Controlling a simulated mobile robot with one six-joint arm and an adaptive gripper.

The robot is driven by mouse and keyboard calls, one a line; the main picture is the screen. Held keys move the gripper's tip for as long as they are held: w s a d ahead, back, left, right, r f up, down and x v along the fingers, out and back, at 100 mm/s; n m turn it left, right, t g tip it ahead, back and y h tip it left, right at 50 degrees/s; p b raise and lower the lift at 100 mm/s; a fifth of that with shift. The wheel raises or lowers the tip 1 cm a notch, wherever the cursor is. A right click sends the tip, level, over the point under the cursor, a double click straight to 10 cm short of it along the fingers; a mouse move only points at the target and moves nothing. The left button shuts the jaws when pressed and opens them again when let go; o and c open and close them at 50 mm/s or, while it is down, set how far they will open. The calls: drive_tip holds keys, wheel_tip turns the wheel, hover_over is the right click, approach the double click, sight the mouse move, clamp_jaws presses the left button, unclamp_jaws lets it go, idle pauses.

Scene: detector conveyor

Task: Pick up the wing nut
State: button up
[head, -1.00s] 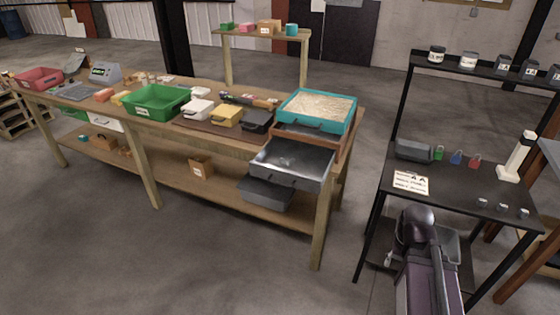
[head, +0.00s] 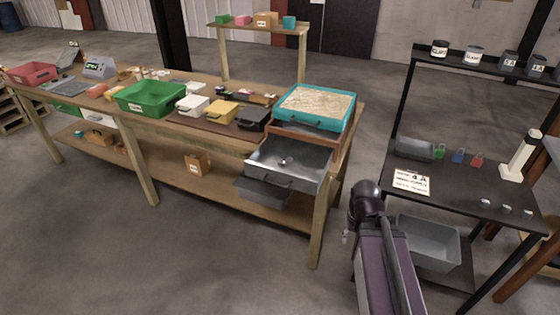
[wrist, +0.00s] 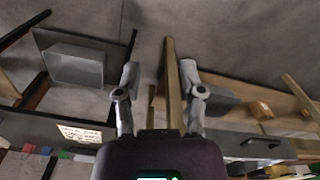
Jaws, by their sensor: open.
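A small pale metallic piece (head: 284,161) lies in the open grey metal drawer (head: 312,180) at the bench's right end; it is too small to tell whether it is the wing nut. Three small pale metallic things (head: 507,208) lie near the front right edge of the black table; their shape is also unclear. My gripper (wrist: 159,72) is open and empty in the wrist view, its two grey fingers spread apart above the floor and furniture. In the head view my arm stands between the bench and the black table and hides most of the gripper.
A teal sand tray (head: 350,100) sits above the drawer. Green (head: 178,91), white and yellow bins stand along the wooden bench. The black table (head: 455,187) holds a paper sign (head: 411,182) and padlocks. A grey bin (head: 428,262) is below it. Floor between is open.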

drive_tip(key=shift+a, duration=0.25)
drive_tip(key=shift+w+a, duration=0.1)
